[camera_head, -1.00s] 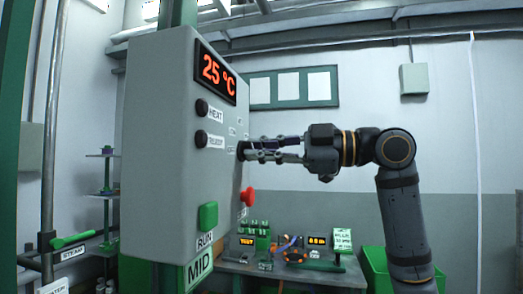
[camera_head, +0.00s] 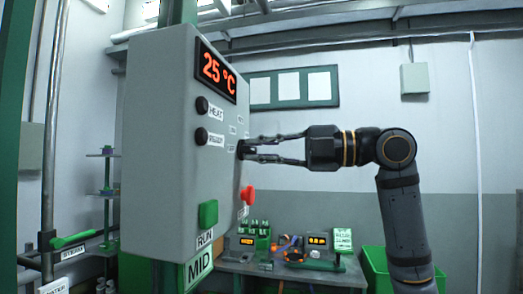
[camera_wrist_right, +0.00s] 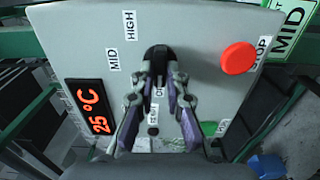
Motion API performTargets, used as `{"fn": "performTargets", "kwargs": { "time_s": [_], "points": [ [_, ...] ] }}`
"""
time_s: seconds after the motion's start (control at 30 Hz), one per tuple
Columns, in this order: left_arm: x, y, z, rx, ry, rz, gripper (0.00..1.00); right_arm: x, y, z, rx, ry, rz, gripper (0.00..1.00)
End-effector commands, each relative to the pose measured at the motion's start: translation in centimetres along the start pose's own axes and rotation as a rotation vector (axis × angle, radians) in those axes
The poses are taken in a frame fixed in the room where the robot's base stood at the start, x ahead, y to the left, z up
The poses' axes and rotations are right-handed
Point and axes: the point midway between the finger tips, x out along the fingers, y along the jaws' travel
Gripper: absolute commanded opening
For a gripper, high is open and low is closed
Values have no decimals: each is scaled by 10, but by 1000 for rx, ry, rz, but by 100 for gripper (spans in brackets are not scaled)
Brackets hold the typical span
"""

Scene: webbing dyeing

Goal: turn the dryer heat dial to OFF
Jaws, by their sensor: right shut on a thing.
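The black heat dial (camera_wrist_right: 157,53) sits on the grey face of the dryer control box (camera_head: 165,150), with HIGH (camera_wrist_right: 130,24) and MID (camera_wrist_right: 113,60) labels beside it. A further label between my fingers is partly hidden. My right gripper (camera_head: 246,149) reaches in from the right and is shut on the dial, one finger on each side of it, as the right wrist view (camera_wrist_right: 160,82) also shows. The fingers cover part of the dial, so I cannot tell its exact setting. My left gripper is not in view.
A red button (camera_wrist_right: 238,58) stands out from the same face near the dial, below it in the head view. The box display (camera_head: 215,70) reads 25 °C. A cluttered bench (camera_head: 230,268) stands behind.

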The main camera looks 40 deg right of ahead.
Motion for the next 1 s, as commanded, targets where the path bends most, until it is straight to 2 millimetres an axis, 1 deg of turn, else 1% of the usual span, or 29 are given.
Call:
{"fn": "performTargets", "kwargs": {
  "time_s": [0.5, 0.53, 0.67, 0.7, 1.0],
  "points": [
    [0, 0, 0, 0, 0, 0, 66, 0, -1, 0, -18, 1, -3, 0],
    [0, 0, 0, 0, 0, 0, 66, 0, -1, 0, -18, 1, -3, 17],
    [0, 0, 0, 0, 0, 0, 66, 0, -1, 0, -17, 1, -3, 35],
    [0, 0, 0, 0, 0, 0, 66, 0, -1, 0, -17, 1, -2, 36],
    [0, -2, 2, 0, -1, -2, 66, 0, 2, 0, -17, 1, 1, 36]
  ]
}}
